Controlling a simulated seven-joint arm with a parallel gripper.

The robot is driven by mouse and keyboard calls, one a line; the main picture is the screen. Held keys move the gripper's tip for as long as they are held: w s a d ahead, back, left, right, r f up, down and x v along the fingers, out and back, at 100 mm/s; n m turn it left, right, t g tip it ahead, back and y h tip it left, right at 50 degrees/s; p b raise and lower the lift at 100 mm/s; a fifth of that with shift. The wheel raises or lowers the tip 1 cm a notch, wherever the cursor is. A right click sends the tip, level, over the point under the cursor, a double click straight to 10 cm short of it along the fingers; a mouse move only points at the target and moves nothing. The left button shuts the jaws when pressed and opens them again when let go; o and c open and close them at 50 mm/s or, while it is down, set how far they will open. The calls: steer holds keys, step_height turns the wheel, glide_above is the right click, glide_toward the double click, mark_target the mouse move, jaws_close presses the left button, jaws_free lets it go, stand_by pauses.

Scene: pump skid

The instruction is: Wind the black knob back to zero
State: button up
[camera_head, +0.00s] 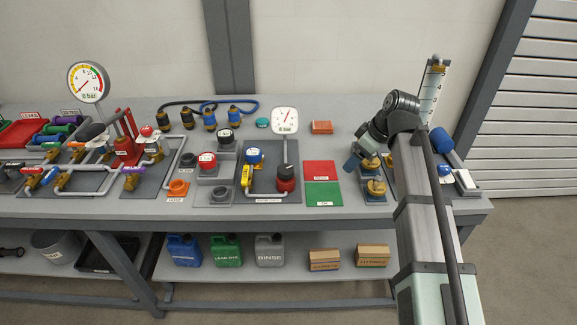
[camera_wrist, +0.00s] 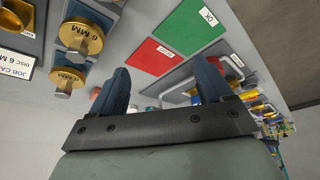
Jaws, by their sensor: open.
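A black knob (camera_head: 285,169) sits on top of a red body on a grey panel, right of the middle of the bench. A pipe rises behind it to a square white gauge (camera_head: 285,121) with a red needle; its exact reading is too small to be sure of. My gripper (camera_head: 357,160) is at the right, above the bench near brass-topped parts, apart from the knob. In the wrist view my gripper (camera_wrist: 163,88) shows two blue fingers spread apart with nothing between them. I cannot make out the black knob clearly in that view.
Red and green pads (camera_head: 322,181) lie between the knob's panel and my arm. A yellow-handled part (camera_head: 246,176) and a blue-topped valve (camera_head: 255,156) stand left of the knob. Brass discs marked 6 MM (camera_wrist: 80,36) are close to my gripper. A round dial gauge (camera_head: 88,82) stands far left.

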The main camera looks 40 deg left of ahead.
mark_target(286, 169)
steer(key=s+a+r+n+g, duration=0.2)
steer(key=s+a+r+n, duration=0.4)
steer(key=s+a, duration=0.4)
steer(key=shift+m+h, duration=0.3)
steer(key=shift+m, duration=0.3)
steer(key=x, duration=0.4)
steer(key=a+x, duration=0.1)
steer(key=x, duration=0.7)
steer(key=shift+w+a+f, duration=0.15)
steer(key=shift+a+f, duration=0.05)
steer(key=shift+a, duration=0.1)
steer(key=c, duration=1)
